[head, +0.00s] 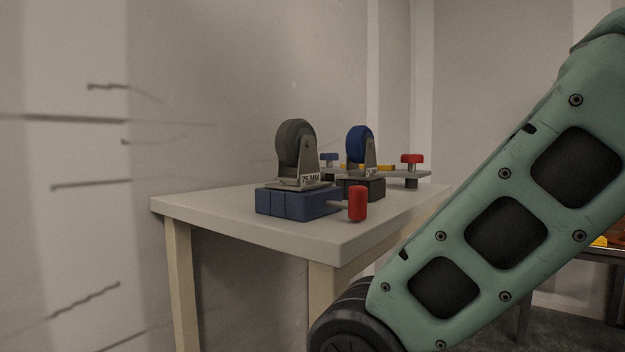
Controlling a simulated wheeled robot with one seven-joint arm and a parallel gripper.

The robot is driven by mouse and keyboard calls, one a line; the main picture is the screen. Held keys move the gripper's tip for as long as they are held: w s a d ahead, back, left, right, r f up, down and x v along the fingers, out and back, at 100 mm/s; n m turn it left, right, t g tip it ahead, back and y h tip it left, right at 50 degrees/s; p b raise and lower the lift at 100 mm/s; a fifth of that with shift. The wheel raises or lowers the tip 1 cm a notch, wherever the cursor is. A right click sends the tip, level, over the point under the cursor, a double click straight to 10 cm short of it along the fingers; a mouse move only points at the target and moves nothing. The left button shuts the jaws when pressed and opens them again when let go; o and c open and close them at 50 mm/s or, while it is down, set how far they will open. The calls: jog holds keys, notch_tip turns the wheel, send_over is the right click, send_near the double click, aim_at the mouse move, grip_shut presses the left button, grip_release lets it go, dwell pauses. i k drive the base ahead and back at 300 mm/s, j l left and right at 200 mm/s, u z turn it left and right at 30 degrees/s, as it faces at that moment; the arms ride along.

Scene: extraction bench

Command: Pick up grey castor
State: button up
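The grey castor (295,145) has a dark grey wheel in a metal fork, with a label reading "75MM" on its plate. It stands upright, wheel up, on a blue block (290,203) near the front left of the table. My gripper is not in view. Only my green arm link shows, on the right side of the head view, apart from the castor.
A blue castor (359,146) stands on a dark block (363,188) behind. The pale table (215,210) is bare at left, by the wall.

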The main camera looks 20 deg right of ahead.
aim_at(296, 139)
jog(key=l+u, duration=0.15)
jog(key=l, duration=0.4)
jog(key=k+l+u, duration=0.2)
jog(key=l, duration=0.3)
jog(key=l+u, duration=0.15)
jog(key=l, duration=0.4)
